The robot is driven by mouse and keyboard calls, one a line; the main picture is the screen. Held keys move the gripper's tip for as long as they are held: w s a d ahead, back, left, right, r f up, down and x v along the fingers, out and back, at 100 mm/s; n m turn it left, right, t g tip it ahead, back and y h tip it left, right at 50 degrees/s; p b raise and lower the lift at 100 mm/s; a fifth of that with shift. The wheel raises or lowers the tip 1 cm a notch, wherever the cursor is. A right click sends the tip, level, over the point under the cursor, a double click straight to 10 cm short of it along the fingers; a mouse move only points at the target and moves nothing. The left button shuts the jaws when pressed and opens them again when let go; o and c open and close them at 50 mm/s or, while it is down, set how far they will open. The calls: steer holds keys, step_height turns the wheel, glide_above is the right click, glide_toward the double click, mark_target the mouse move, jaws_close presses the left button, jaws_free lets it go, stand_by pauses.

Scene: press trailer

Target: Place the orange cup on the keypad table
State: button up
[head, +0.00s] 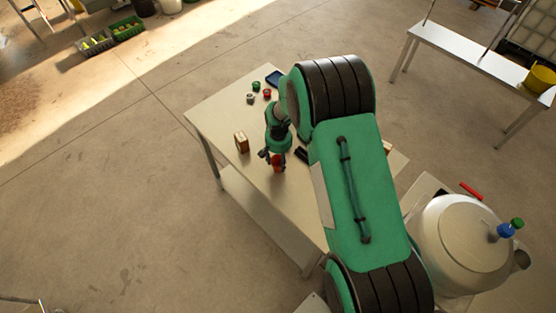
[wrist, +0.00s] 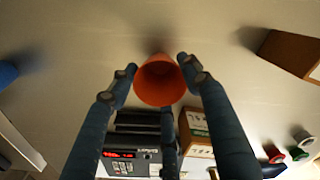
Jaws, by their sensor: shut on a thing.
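My gripper (head: 274,157) is shut on the orange cup (head: 278,165), over the front part of a pale table (head: 220,115). In the wrist view the orange cup (wrist: 160,82) sits between the fingertips of my gripper (wrist: 157,72), its round opening facing the camera. The tabletop (wrist: 150,25) lies just beyond it with a shadow near the cup. I cannot tell whether the cup's base touches the table. A dark keypad device with red digits (wrist: 128,155) shows at the bottom of the wrist view; my arm hides part of the table in the head view.
A brown block (head: 241,142) stands left of my gripper. Small red (head: 267,92), green (head: 256,86) and grey (head: 250,98) pieces and a dark blue item (head: 274,78) lie at the back. A boxy item (wrist: 196,130) is beside the keypad. The table's left part is bare.

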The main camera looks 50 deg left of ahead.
steer(key=shift+f, duration=0.15)
steer(key=o, duration=1)
steer(key=shift+c, duration=0.2)
steer(key=shift+r, duration=0.25)
step_height(320, 180, up, 12)
steer(key=b, duration=0.2)
stand_by(0.5)
steer(key=shift+w, duration=0.1)
stand_by(0.3)
